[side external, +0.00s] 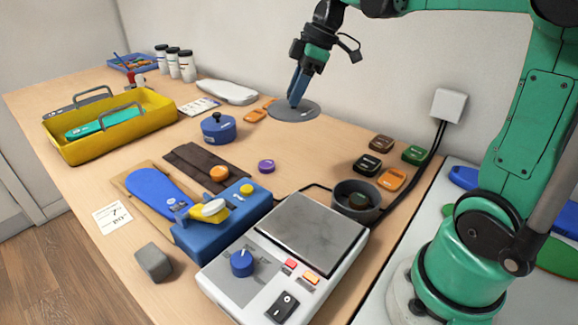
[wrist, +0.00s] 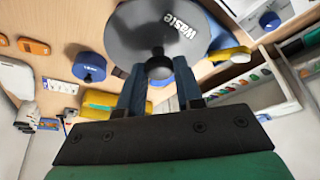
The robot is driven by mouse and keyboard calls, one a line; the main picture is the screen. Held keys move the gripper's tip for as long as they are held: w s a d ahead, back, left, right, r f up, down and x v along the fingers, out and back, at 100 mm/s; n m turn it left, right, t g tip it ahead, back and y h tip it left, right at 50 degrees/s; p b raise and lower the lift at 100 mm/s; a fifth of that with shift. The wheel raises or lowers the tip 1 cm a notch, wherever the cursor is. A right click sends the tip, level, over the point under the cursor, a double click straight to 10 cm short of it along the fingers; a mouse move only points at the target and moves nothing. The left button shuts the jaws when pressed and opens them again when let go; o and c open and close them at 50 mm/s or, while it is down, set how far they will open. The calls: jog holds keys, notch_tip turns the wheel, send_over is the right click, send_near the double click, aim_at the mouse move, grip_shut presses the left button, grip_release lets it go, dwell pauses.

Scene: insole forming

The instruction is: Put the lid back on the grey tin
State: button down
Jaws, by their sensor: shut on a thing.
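The round grey lid (side external: 283,114) is at the back of the table, with my gripper (side external: 293,103) pointing down onto its middle. In the wrist view the lid (wrist: 135,35) carries the word "Waste", and its dark knob (wrist: 158,66) sits between the fingers of my gripper (wrist: 158,78). My gripper is shut on the lid's knob. Whether the lid touches the table or hangs just above it, I cannot tell. The grey tin (side external: 352,210) stands uncovered to the right of the scale, with brownish and greenish pieces inside.
A white scale (side external: 228,288) stands in front of the tin. Orange, brown and green pieces (side external: 391,179) lie behind the tin. A blue lidded pot (side external: 218,130), a purple disc (side external: 266,166) and a yellow tray (side external: 95,150) are to the left. Table between lid and tin is mostly clear.

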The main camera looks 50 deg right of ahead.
jog(key=shift+r, duration=0.55)
jog(key=shift+s+d+r, duration=0.1)
jog(key=shift+s+r, duration=0.05)
jog(key=shift+r, duration=0.05)
jog(key=s+d+f, duration=0.2)
jog(key=s+f, duration=0.7)
jog(key=s, duration=0.5)
jog(key=shift+n, duration=0.4)
jog(key=shift+w+a+f, duration=0.1)
jog(key=shift+f, duration=1.25)
jog(key=shift+w+a+f, duration=0.1)
jog(key=shift+f, duration=1.25)
jog(key=shift+f, duration=0.2)
grip_release()
